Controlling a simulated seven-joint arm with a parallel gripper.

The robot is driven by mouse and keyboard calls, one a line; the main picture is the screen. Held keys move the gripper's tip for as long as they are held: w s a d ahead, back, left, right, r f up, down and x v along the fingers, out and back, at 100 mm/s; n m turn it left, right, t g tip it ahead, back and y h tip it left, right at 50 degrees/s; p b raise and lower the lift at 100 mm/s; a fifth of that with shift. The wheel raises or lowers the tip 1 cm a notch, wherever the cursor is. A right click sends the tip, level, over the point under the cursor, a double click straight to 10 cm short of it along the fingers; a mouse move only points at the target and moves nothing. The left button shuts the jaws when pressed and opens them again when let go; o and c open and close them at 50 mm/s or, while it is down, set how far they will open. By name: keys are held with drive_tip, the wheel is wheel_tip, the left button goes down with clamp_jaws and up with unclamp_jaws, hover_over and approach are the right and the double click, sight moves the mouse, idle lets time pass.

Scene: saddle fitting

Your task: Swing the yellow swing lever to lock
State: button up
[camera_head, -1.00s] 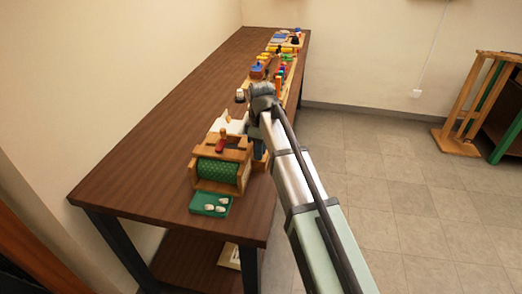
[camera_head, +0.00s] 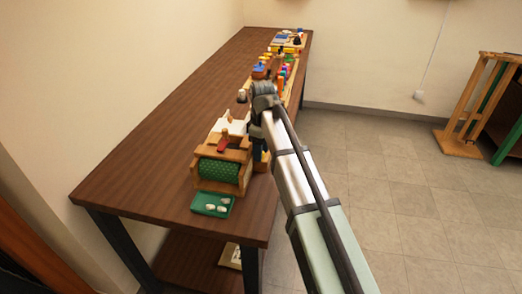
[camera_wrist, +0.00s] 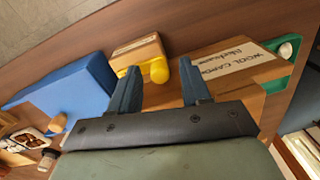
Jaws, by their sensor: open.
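The yellow swing lever (camera_wrist: 157,71) shows in the wrist view with a round knob end, in front of a small wooden block (camera_wrist: 138,50). My gripper (camera_wrist: 160,66) is open, its two dark blue fingers apart with the knob between their tips in the picture. The left finger overlaps the lever's left part. I cannot tell whether the fingers touch it or how high they are above it. In the head view my wrist (camera_head: 264,97) is over the table's right edge, and my arm mostly hides the lever area.
A labelled wooden wool carder (camera_wrist: 232,66) and a green tray (camera_wrist: 290,68) with white pieces are to the right in the wrist view. A blue block (camera_wrist: 65,88) is to the left. The dark wooden table (camera_head: 165,125) is clear along its wall side.

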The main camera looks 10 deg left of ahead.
wheel_tip(320, 180, up, 14)
drive_tip(key=shift+w+f, duration=0.2)
drive_tip(key=shift+w, duration=0.1)
idle(0.4)
drive_tip(key=s+d+f+m, duration=0.2)
drive_tip(key=d+f+m, duration=0.2)
drive_tip(key=d+f, duration=0.6)
drive_tip(key=s+d+f+m, duration=0.1)
drive_tip(key=d+f+m, duration=0.35)
drive_tip(key=f, duration=0.85)
drive_tip(key=s+d+f+m, duration=0.2)
drive_tip(key=d+f+m, duration=0.1)
drive_tip(key=d+f, duration=0.75)
drive_tip(key=s+d+f+m, duration=0.4)
drive_tip(key=s+d+f, duration=0.45)
drive_tip(key=f, duration=0.35)
drive_tip(key=s+f+g, duration=0.3)
drive_tip(key=s+f, duration=0.7)
drive_tip(key=s, duration=0.5)
drive_tip(key=s+f+g, duration=0.3)
drive_tip(key=s+f, duration=0.7)
drive_tip(key=s, duration=0.5)
drive_tip(key=shift+a+f, duration=0.2)
drive_tip(key=shift+a, duration=0.05)
drive_tip(key=shift+m, duration=0.25)
